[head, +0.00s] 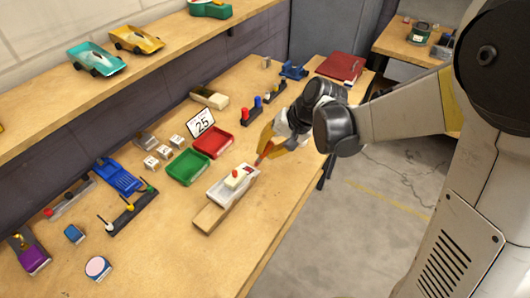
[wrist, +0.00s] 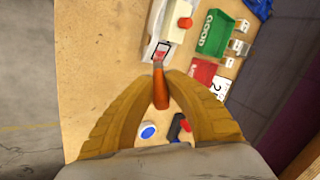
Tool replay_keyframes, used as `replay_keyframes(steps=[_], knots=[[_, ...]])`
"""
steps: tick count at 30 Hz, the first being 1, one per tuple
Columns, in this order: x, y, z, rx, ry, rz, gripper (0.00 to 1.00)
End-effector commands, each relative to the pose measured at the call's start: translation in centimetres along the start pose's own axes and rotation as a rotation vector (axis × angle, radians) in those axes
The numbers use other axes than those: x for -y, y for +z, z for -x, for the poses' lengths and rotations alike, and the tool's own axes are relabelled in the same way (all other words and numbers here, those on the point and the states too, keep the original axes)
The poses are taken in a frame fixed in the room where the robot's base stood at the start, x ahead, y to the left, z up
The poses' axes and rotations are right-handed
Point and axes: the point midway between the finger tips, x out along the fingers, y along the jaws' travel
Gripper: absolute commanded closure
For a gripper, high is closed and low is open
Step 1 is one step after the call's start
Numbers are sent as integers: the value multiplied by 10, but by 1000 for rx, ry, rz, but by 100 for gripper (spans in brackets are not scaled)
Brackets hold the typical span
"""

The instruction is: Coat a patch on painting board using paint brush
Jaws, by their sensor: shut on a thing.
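My gripper (head: 270,142) has yellow fingers and is shut on the paint brush (wrist: 160,88), whose orange handle runs between the fingertips in the wrist view (wrist: 161,76). The brush's reddish tip points at a dark-outlined patch (wrist: 163,50) at the near end of the white painting board (wrist: 152,48). In the head view the board (head: 215,194) lies near the table's front edge, with a small red patch at its far end beside the brush (head: 260,160). I cannot tell whether the tip touches the patch.
A cream block with a red knob (head: 236,178) sits on the board, and a wooden strip (head: 210,217) extends from its near end. Green (head: 188,168) and red (head: 212,142) trays stand behind it. The front table strip right of the board is clear.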

Motion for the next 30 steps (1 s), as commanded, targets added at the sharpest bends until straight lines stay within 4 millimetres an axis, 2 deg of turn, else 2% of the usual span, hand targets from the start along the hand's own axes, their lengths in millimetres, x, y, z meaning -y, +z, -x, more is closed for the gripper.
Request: replay_keyframes(steps=[1, 6, 17, 30], knots=[[4, -3, 8, 0, 0, -1, 100], [9, -10, 23, 0, 0, -2, 100], [9, -11, 24, 0, 0, -1, 100], [20, -22, 50, -1, 0, 0, 100]])
